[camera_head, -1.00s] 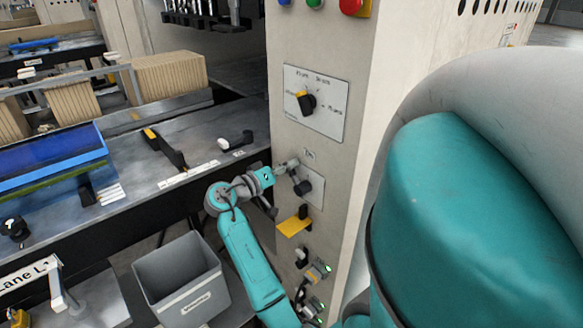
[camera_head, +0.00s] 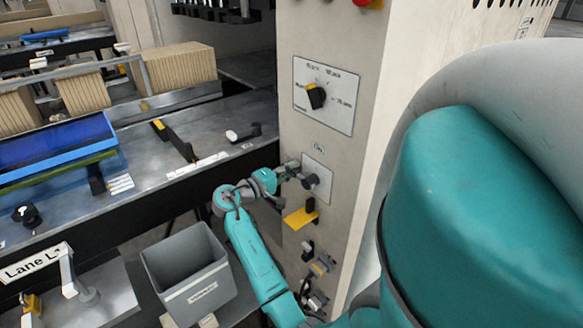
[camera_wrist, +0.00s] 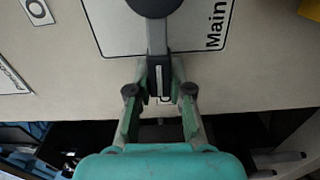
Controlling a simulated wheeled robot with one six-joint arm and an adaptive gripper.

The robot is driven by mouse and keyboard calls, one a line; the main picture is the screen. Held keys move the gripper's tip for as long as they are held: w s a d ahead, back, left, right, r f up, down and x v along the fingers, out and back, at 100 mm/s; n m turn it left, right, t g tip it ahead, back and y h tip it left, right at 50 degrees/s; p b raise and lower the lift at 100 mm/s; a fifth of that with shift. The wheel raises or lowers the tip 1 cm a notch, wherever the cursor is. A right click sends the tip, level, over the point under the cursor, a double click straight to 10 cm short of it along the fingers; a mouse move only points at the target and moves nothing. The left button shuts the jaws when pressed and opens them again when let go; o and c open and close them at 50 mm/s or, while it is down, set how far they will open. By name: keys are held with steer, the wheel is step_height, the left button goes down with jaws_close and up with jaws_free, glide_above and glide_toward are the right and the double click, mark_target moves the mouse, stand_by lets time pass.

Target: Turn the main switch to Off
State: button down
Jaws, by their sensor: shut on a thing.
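The main switch is a dark round knob (camera_head: 310,181) on a pale plate (camera_head: 322,170) on the cabinet front. In the wrist view its knob (camera_wrist: 154,5) is cut by the top edge, and its grey lever (camera_wrist: 157,38) points down toward me. The plate there (camera_wrist: 112,30) reads "Main", turned sideways. My gripper (camera_wrist: 160,88) is shut on the lever's end, one finger on each side. In the head view my gripper (camera_head: 290,170) is at the knob's left. A small mark between the fingers is partly hidden.
Above is a selector plate (camera_head: 334,115) with a black and yellow knob. Below are a yellow tag (camera_head: 299,219) and small switches (camera_head: 320,265). A grey bin (camera_head: 190,275) stands left of my arm, and a metal bench (camera_head: 185,165) runs behind it.

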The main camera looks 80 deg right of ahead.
steer(key=shift+f+n, duration=0.3)
stand_by(0.4)
steer(key=c, duration=1)
jaws_free()
steer(key=shift+c, duration=0.2)
steer(key=v, duration=1.2)
